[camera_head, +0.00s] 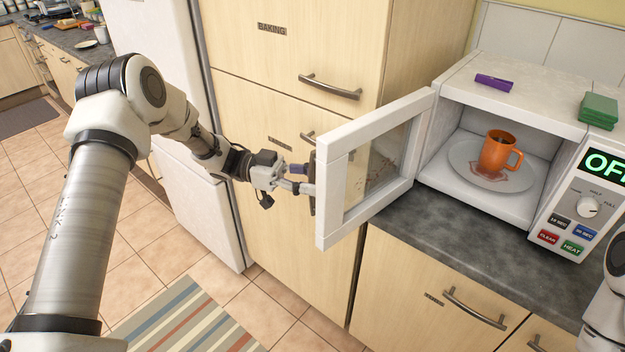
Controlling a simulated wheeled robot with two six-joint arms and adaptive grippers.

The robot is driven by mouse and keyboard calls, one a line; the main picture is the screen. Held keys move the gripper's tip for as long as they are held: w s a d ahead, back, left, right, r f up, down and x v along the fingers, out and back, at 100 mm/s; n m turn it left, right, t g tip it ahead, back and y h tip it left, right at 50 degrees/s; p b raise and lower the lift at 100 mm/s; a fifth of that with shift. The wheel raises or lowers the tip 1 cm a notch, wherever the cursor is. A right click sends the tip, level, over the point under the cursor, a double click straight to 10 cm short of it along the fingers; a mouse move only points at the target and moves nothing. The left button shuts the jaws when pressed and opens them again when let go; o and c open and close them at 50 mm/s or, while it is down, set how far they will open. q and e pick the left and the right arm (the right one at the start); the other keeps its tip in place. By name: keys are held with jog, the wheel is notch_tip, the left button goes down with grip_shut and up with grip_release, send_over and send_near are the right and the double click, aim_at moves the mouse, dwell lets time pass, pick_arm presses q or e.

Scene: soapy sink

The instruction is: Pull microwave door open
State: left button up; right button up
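The white microwave (462,78) stands on the dark counter at the right. Its door (331,196), a white frame with a glass pane, stands wide open, swung out to the left past the counter's front edge. My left gripper (300,180) is at the dark handle (313,182) on the door's outer face, with its fingers around or against it. The door edge partly hides the fingertips, so I cannot tell how firmly they close. My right gripper is out of view; only part of my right arm (608,300) shows at the lower right edge.
Inside the microwave, an orange mug (497,153) stands on a round plate (462,160). A purple block (494,82) and green pads (598,110) lie on top. Tall wooden cabinets (290,60) stand behind my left arm. The floor in front is open, with a striped rug (190,320).

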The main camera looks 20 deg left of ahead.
pick_arm(q)
jog(key=s+a, duration=0.1)
jog(key=a, duration=1)
jog(key=shift+a, duration=0.4)
